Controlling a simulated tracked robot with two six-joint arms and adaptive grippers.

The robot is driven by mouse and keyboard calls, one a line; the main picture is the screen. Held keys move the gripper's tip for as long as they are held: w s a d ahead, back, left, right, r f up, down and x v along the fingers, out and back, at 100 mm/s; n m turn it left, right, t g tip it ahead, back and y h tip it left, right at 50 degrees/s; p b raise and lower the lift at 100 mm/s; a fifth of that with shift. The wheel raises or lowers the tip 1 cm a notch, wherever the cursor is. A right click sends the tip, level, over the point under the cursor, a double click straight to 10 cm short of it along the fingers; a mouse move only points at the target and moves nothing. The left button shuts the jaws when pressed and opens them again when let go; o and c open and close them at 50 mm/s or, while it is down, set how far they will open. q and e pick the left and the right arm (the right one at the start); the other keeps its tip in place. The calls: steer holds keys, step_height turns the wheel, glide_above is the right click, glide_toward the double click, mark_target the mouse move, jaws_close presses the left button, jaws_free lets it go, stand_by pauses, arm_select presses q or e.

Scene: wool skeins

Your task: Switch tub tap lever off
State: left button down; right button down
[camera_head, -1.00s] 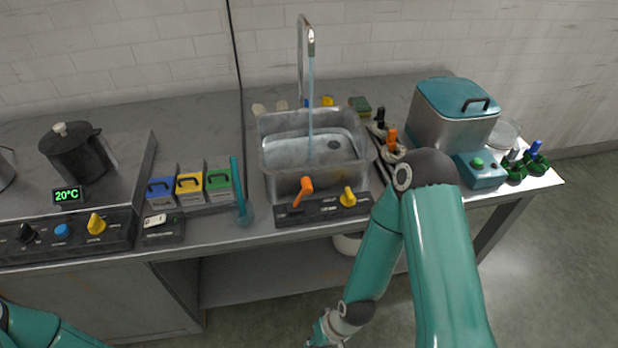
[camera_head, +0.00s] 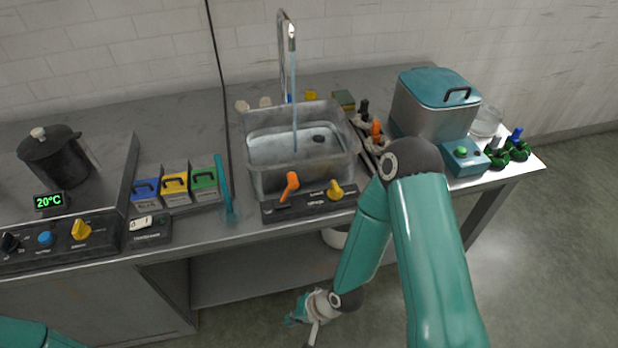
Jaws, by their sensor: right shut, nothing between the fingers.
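The orange lever (camera_head: 290,185) stands tilted on the dark control panel (camera_head: 310,205) at the front of the sink tub (camera_head: 257,185). A yellow knob (camera_head: 335,189) sits to its right on the same panel. Water runs from the tall tap (camera_head: 284,60) down into the tub. My right gripper (camera_head: 297,309) is shut and empty, below the counter's front edge and well apart from the lever. Part of my left arm shows at the bottom left; its gripper is out of view.
Left of the tub are a teal stick (camera_head: 223,185), several colored boxes (camera_head: 175,190), a black pot (camera_head: 55,155) and a knob panel (camera_head: 60,245). A teal-lidded container (camera_head: 432,105) stands right. A lower shelf (camera_head: 255,275) lies under the counter.

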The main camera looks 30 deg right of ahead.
steer(key=w+r+m+t+y, duration=0.3)
steer(key=w+r+t, duration=0.1)
steer(key=w+r, duration=0.6)
steer(key=t+y+b, duration=0.1)
steer(key=t+y, duration=0.2)
steer(key=t, duration=0.1)
glide_toward(287, 190)
steer(key=s+a, duration=0.1)
steer(key=a, duration=0.4)
steer(key=s+d+r+h, duration=0.1)
steer(key=d+r, duration=0.2)
steer(key=d, duration=0.3)
steer(key=s+d+r+n+t+h+b, duration=0.1)
steer(key=s+d+r+h, duration=0.1)
steer(key=d, duration=0.3)
steer(key=shift+d+r+t, duration=0.3)
steer(key=shift+d+r, duration=0.05)
steer(key=shift+s, duration=0.1)
steer(key=x, duration=0.4)
steer(key=a+b+x, duration=0.1)
steer(key=x, duration=0.3)
steer(key=s+x, duration=0.1)
steer(key=x, duration=0.3)
steer(key=shift+a+f+b, duration=0.25)
steer(key=shift+f+b, duration=0.05)
steer(key=shift+a+f, duration=0.15)
steer(key=shift+a, duration=0.4)
